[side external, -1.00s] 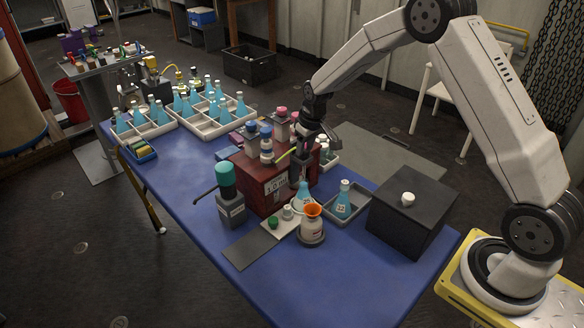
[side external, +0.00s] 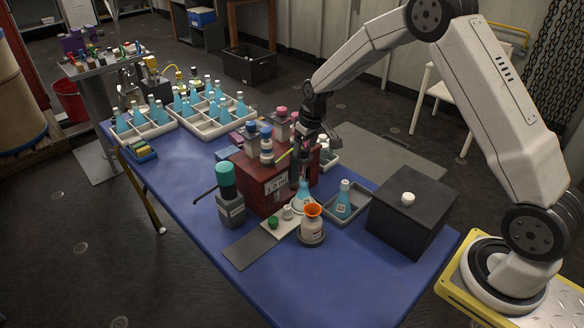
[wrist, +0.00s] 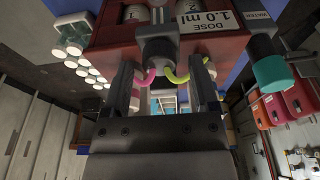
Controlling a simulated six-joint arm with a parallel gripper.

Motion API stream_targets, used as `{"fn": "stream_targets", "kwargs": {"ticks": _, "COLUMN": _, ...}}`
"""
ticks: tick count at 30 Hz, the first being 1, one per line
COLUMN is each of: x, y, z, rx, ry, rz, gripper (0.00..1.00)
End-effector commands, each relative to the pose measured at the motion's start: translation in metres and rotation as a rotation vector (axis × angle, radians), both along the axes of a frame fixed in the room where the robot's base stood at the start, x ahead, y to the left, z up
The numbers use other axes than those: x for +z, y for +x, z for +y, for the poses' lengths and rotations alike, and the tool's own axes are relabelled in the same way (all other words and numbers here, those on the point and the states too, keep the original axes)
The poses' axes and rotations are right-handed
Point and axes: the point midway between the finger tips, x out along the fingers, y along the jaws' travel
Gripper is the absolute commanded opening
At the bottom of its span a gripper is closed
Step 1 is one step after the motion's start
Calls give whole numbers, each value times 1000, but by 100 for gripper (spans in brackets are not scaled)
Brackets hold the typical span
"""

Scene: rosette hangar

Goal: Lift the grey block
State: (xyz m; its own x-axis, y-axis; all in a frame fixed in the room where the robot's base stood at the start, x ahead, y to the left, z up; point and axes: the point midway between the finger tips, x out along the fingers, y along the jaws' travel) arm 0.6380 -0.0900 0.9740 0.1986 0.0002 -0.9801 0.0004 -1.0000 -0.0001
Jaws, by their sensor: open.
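A small grey block (wrist: 158,48) sits against the front of the red dosing box (side external: 262,186), which also shows in the wrist view (wrist: 105,33). A pink and a yellow-green tube curl out beneath it in the wrist view. My gripper (wrist: 161,76) is open, with one finger to each side of the block's line and nothing clearly held. In the side view my gripper (side external: 299,172) points down at the red box's right front, above a blue flask (side external: 303,192). The arm hides the block there, and I cannot tell whether the fingers touch it.
A teal-capped bottle (side external: 229,195) stands left of the box. An orange-funnelled flask (side external: 312,226) and a tray with a blue flask (side external: 343,200) stand in front. A dark box with a white knob (side external: 404,228) is at right. The blue table's front (side external: 335,285) is clear.

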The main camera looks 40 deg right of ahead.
Motion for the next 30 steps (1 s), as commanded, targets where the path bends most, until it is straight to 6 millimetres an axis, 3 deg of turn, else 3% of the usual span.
{"fn": "stream_targets", "kwargs": {"ticks": 30, "x": 51, "y": 0, "z": 0, "rx": 0, "ry": 0, "rz": -2, "gripper": 76}}
